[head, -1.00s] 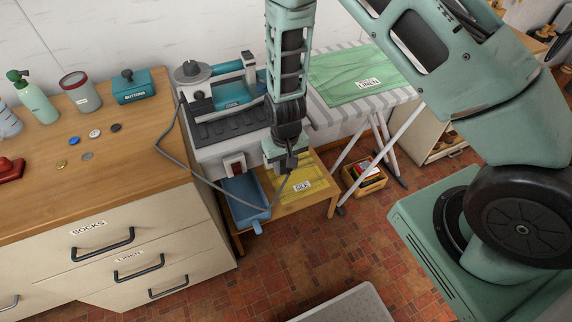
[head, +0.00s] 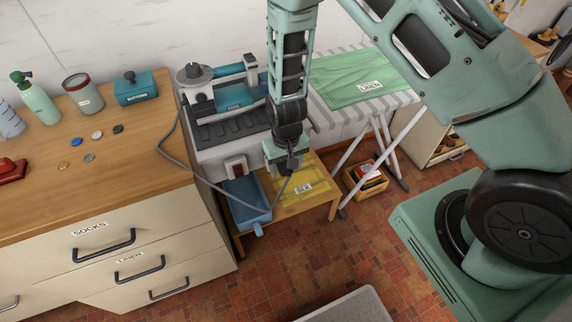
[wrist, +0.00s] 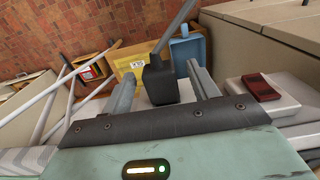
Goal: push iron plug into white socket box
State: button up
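A black plug (wrist: 160,84) sits between the two fingers of my gripper (wrist: 163,80) in the wrist view, its grey cord running away from it. In the head view my gripper (head: 286,165) holds it in the air. The grey cord (head: 190,172) loops from the plug to the iron (head: 196,88) on its stand. The white socket box (head: 229,165) with a dark red part is on the front side below the iron, left of my gripper. In the wrist view the box (wrist: 284,104) is right of the plug and apart from it. The plug's prongs cannot be made out.
A blue tray (head: 246,200) and a yellow cloth marked SILK (head: 302,190) lie below my gripper on a low wooden table. A wooden drawer cabinet (head: 140,160) stands left, an ironing board with green linen (head: 345,85) right. Open tiled floor lies in front.

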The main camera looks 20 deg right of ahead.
notch_tip(320, 180, up, 18)
jog(key=f+b, duration=0.1)
jog(key=b, duration=0.1)
jog(key=s+a+r+n, duration=0.3)
jog(key=s+r+n, duration=0.1)
jog(key=s, duration=0.7)
jog(key=s+a+r+n, duration=0.3)
jog(key=s+r, duration=0.4)
jog(key=s, duration=0.4)
jog(key=shift+s+a+r+n+y, duration=0.15)
jog(key=shift+s+n+y, duration=0.15)
jog(key=shift+n, duration=0.1)
dwell(0.8)
